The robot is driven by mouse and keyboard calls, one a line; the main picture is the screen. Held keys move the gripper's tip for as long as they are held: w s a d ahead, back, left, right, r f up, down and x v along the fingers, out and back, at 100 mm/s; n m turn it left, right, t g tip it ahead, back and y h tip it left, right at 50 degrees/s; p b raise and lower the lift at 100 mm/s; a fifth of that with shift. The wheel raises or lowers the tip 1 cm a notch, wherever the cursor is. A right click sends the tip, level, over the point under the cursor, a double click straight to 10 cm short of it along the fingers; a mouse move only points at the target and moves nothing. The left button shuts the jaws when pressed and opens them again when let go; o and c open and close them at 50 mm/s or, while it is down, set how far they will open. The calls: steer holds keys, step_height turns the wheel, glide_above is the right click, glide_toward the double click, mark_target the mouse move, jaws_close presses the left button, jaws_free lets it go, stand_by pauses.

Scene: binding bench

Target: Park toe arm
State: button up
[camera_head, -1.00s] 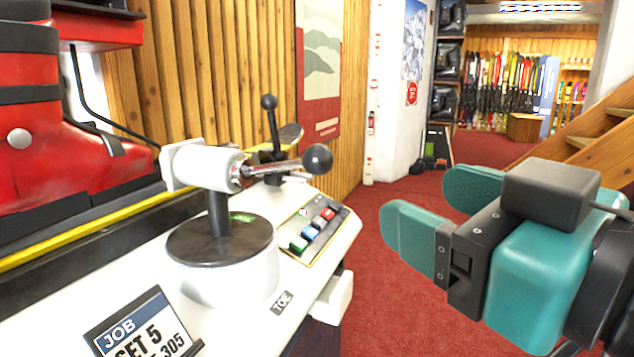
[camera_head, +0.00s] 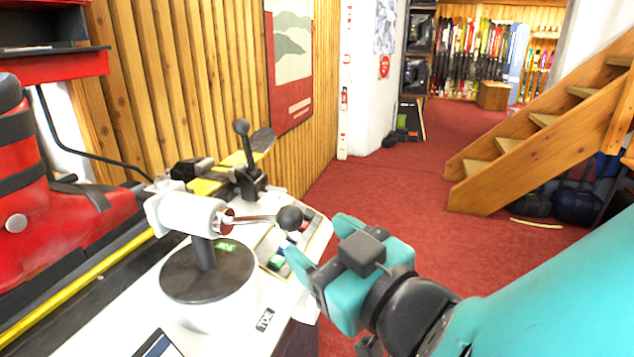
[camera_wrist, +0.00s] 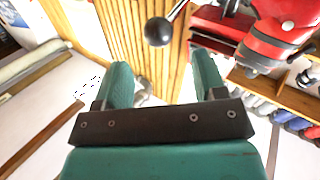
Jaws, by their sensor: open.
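The toe arm is a thin metal lever (camera_head: 255,219) with a black ball knob (camera_head: 289,218). It sticks out to the right, roughly level, from a white cylinder head (camera_head: 188,213) on a dark post.
A button panel (camera_head: 277,257) lies below the lever, close to my gripper. A second upright lever with a black knob (camera_head: 241,127) stands behind. A red ski boot (camera_head: 60,205) is at left. A job card (camera_head: 158,346) is at the front. Open red carpet (camera_head: 400,200) lies right of the bench.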

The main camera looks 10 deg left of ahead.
mark_target(296, 218)
steer(key=p+x, duration=0.1)
steer(key=x, duration=0.1)
steer(key=p+x, duration=0.3)
steer(key=x, duration=0.1)
steer(key=shift+d+r+p, duration=0.1)
steer(key=shift+r+p, duration=0.25)
steer(key=shift+p, duration=0.05)
steer(key=shift+w+a+f+p, duration=0.35)
steer(key=shift+w+a+p, duration=0.35)
steer(key=shift+a+p, duration=0.1)
steer(key=c, duration=1.1)
steer(key=shift+t+b, duration=0.3)
steer(key=shift+b, duration=0.05)
steer(key=shift+s+d, duration=0.1)
steer(key=shift+c, duration=0.2)
steer(key=shift+s+h+b, duration=0.1)
steer(key=shift+h+b, duration=0.2)
